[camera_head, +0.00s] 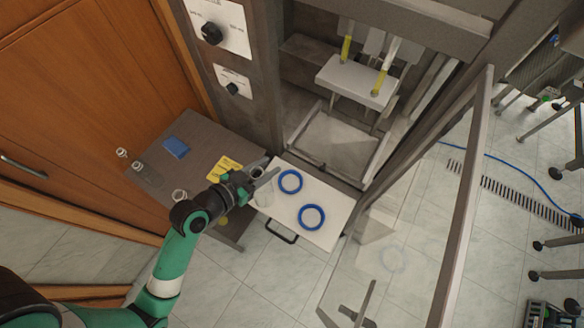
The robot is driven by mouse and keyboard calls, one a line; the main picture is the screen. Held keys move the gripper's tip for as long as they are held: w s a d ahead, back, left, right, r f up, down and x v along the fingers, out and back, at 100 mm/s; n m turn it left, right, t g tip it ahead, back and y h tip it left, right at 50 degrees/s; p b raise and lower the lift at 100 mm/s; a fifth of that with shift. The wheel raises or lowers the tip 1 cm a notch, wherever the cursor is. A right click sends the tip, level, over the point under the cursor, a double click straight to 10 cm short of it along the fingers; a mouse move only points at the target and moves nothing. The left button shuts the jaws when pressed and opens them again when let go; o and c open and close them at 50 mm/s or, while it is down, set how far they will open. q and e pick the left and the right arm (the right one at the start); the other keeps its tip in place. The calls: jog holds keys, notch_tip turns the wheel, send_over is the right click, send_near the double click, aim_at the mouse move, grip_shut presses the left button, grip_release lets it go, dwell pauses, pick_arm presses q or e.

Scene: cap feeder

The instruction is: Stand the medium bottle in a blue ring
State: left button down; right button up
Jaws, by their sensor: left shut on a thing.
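Two blue rings lie flat on a white tray (325,186): an upper ring (281,187) and a lower ring (301,222). My left gripper (267,170) is at the tray's left edge, just left of the upper ring. It is shut on a clear bottle (264,195), which is faint against the white tray. The bottle appears roughly upright beside the upper ring, not inside it. Whether its base touches the tray cannot be told. The gripper hides part of its top. My right gripper is not in view.
Other clear bottles stand on the grey side table (200,140): two near its left edge (138,167) and one by my left arm (179,195). A blue object (176,147) and a yellow sign (223,167) lie there. An open glass door (462,200) stands right of the tray.

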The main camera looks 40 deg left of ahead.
pick_arm(q)
jog(key=w+a+f+b, duration=0.2)
jog(key=w+f+b, duration=0.3)
jog(key=w+f, duration=0.8)
jog(key=shift+w+b, duration=0.3)
jog(key=shift+f, duration=0.15)
jog(key=shift+c, duration=2.2)
grip_release()
